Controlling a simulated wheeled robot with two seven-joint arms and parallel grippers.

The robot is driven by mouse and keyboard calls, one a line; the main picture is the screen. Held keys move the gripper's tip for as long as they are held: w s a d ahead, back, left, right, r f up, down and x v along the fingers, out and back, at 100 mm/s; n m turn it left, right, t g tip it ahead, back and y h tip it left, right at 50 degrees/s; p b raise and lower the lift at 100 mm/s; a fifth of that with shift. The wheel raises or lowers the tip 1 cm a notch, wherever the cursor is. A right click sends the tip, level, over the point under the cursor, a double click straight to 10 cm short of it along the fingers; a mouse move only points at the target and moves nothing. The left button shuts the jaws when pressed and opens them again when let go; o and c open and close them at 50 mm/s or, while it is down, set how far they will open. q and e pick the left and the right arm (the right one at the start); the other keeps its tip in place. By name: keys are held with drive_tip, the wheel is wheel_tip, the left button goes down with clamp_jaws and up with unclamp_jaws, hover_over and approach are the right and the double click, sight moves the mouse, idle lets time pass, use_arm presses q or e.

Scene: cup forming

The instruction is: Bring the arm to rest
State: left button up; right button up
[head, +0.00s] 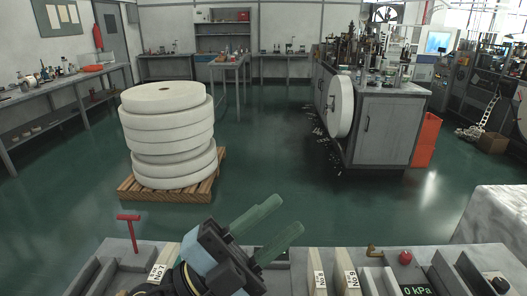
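My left gripper (286,214) is in the lower middle of the head view, above the near grey bench. Its two pale green fingers point up and to the right. They stand clearly apart with nothing visible between them, so it is open and empty. The blue and black wrist of my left arm comes in from the bottom edge and hides part of the bench. My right gripper is not in view.
The near bench carries a red T-handle (129,219), labelled wooden pieces (317,270), a red knob (405,257) and a 0 kPa display (417,290). Beyond are stacked white rolls (168,137) on a pallet (140,194) and a machine cabinet (385,130). Green floor between is clear.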

use_arm(q)
drive_tip(key=w+a+f+n+t+y, duration=0.1)
drive_tip(key=w+a+n+t+y, duration=0.4)
drive_tip(key=a+n+t+y, duration=0.5)
drive_tip(key=a+f+n+g+y, duration=0.2)
drive_tip(key=a+f+n+y, duration=0.35)
drive_tip(key=f+n, duration=0.2)
drive_tip(key=a+f+n+g+y, duration=0.1)
drive_tip(key=a+f+n+y, duration=0.4)
drive_tip(key=f+n+y, duration=0.3)
drive_tip(key=s+a+f+g+h, duration=0.2)
drive_tip(key=s+a+f+g, duration=0.1)
drive_tip(key=s+f+g, duration=1.25)
drive_tip(key=s+f+m+t+b, duration=0.1)
drive_tip(key=s+f, duration=0.1)
drive_tip(key=f, duration=1.1)
drive_tip(key=s+f, duration=0.2)
drive_tip(key=f, duration=1.1)
drive_tip(key=s+a+f, duration=0.2)
drive_tip(key=s+f, duration=1.5)
drive_tip(key=shift+a+g+y+b, duration=0.3)
drive_tip(key=shift+g+y+b, duration=0.05)
drive_tip(key=shift+g+b, duration=0.1)
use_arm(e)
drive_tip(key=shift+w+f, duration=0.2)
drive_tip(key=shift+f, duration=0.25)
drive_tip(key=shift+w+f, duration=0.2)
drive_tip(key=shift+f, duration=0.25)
